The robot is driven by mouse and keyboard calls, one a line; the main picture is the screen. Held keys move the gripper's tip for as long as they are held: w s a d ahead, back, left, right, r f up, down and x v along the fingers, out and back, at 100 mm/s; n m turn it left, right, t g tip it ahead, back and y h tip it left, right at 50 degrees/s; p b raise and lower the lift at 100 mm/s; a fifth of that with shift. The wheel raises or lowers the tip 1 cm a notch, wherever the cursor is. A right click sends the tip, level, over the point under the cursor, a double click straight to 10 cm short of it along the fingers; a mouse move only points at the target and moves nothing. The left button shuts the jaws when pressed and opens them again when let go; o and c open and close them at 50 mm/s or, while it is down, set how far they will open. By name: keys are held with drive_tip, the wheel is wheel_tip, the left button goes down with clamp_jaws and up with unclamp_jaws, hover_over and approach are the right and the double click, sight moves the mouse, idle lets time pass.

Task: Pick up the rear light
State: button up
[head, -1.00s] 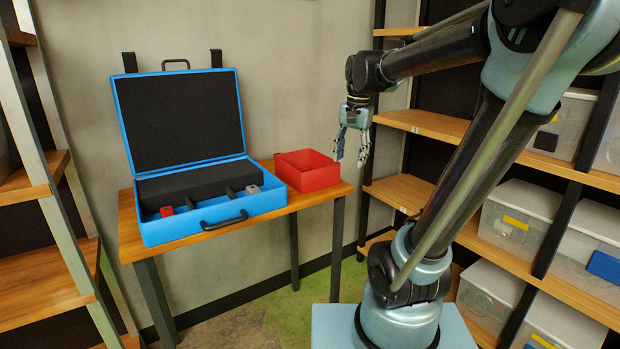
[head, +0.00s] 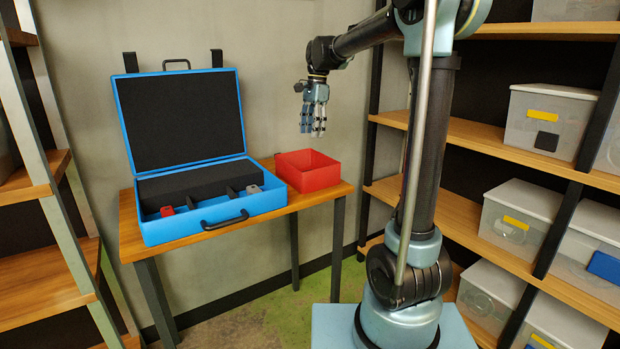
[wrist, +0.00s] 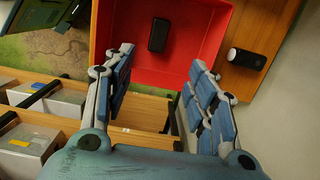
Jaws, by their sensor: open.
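A small red object, possibly the rear light (head: 167,211), sits in the left front compartment of the open blue case (head: 160,232). A small grey object (head: 253,189) sits in the case's right compartment. A black rounded object (wrist: 159,34) lies in the red bin (wrist: 111,20); I cannot tell if it is a light. A black cylinder with a pale end (wrist: 246,59) lies on the table beside the bin. My gripper (head: 315,133) is open and empty, pointing down above the red bin (head: 318,182), right of the case. Its spread fingers also show in the wrist view (wrist: 163,85).
The wooden table (head: 222,237) carries the case and bin. The case's raised lid (head: 180,115) stands against the wall. Shelves with clear boxes (head: 508,222) are on the right, and another shelf (head: 40,280) is at the left.

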drive_tip(key=f, duration=0.6)
drive_tip(key=a+f, duration=0.1)
drive_tip(key=f, duration=0.2)
drive_tip(key=shift+s+f, duration=0.2)
drive_tip(key=shift+s, duration=0.15)
drive_tip(key=shift+s+a+f, duration=0.1)
drive_tip(key=shift+f, duration=0.75)
drive_tip(key=shift+s+a+f, duration=0.15)
drive_tip(key=shift+f, duration=0.75)
drive_tip(key=shift+s+a+f, duration=0.1)
drive_tip(key=shift+f, duration=0.75)
drive_tip(key=c, duration=1.1)
